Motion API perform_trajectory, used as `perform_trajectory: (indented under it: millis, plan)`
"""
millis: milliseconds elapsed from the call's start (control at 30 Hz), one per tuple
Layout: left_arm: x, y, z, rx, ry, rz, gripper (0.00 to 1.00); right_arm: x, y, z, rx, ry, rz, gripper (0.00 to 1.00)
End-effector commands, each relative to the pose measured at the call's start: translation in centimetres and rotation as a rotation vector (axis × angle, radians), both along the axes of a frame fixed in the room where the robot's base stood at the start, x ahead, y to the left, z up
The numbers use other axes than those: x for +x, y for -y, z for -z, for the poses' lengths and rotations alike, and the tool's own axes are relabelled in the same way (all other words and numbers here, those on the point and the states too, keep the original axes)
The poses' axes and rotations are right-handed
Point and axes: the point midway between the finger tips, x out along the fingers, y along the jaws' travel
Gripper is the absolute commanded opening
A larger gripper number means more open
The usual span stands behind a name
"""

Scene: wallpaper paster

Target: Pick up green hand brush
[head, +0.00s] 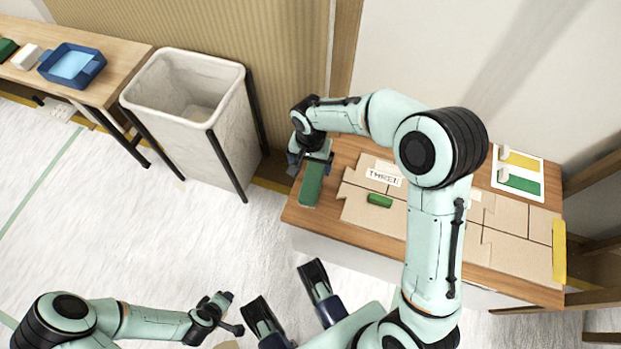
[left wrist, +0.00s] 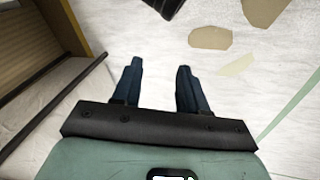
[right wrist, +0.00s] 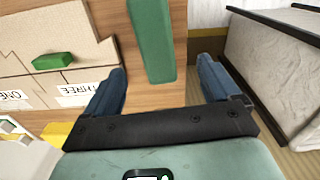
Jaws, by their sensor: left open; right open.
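A long green block-like thing, which I take to be the green hand brush (head: 312,186), lies on the left end of the wooden table. It also shows in the right wrist view (right wrist: 151,38). My right gripper (head: 311,163) is open just above its far end. In the right wrist view the brush lies ahead between the spread fingers, with gaps on both sides. A smaller green piece (head: 380,200) lies on the cardboard to the right. My left gripper (head: 230,314) is open and empty over the floor, and its fingers (left wrist: 160,70) are apart.
The wooden table (head: 298,213) carries cardboard sheets with labels (head: 384,178) and a white card with yellow and green patches (head: 517,172). A white bin (head: 225,150) in a black frame stands left of it. A blue tray (head: 72,66) sits on another table.

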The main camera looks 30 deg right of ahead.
Motion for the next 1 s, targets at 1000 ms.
perform_trajectory:
  millis: [1000]
  plan:
    - [-5.1, -1.4, 6.0, 0.003, -0.182, -0.021, 0.43, -0.2, 0.4, 11.4, 0.002, -0.002, -0.003, 0.89]
